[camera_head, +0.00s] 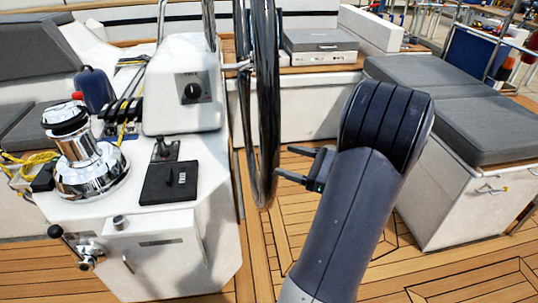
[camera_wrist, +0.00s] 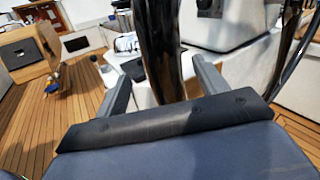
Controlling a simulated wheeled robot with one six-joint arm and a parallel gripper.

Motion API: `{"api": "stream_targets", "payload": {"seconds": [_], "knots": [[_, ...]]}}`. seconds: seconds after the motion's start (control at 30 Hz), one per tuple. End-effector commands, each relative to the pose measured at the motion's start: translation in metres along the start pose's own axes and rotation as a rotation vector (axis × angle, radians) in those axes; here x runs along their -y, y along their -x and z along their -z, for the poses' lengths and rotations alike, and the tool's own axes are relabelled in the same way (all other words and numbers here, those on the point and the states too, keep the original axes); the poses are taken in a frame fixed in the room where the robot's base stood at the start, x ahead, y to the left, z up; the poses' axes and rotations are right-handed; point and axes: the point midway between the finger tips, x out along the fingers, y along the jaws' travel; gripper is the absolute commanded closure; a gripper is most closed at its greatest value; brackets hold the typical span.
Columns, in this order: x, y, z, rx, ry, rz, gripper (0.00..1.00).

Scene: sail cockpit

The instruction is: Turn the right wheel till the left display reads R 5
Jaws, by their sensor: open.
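A large dark, glossy wheel (camera_head: 267,100) stands upright, seen almost edge-on, to the right of the white console in the head view. My gripper (camera_head: 284,161) is open beside the lower part of its rim, fingers pointing at it. In the wrist view the rim (camera_wrist: 163,45) passes between the two open fingers of my gripper (camera_wrist: 160,72); a gap shows on each side, and I cannot tell whether either finger touches it. I cannot make out any display reading R 5 or another value.
The white console (camera_head: 185,245) carries a chrome winch (camera_head: 82,160), a knob panel (camera_head: 193,88) and a black panel (camera_head: 170,181). A grey-cushioned bench (camera_head: 450,115) stands to the right of my arm. Open teak floor (camera_head: 300,225) lies between.

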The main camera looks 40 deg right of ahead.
Motion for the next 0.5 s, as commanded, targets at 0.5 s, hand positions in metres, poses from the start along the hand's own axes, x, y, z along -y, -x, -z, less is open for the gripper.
{"api": "stream_targets", "payload": {"seconds": [0.5], "knots": [[-0.001, -0.066, 0.002, 0.0, 0.0, -0.001, 0.32]]}}
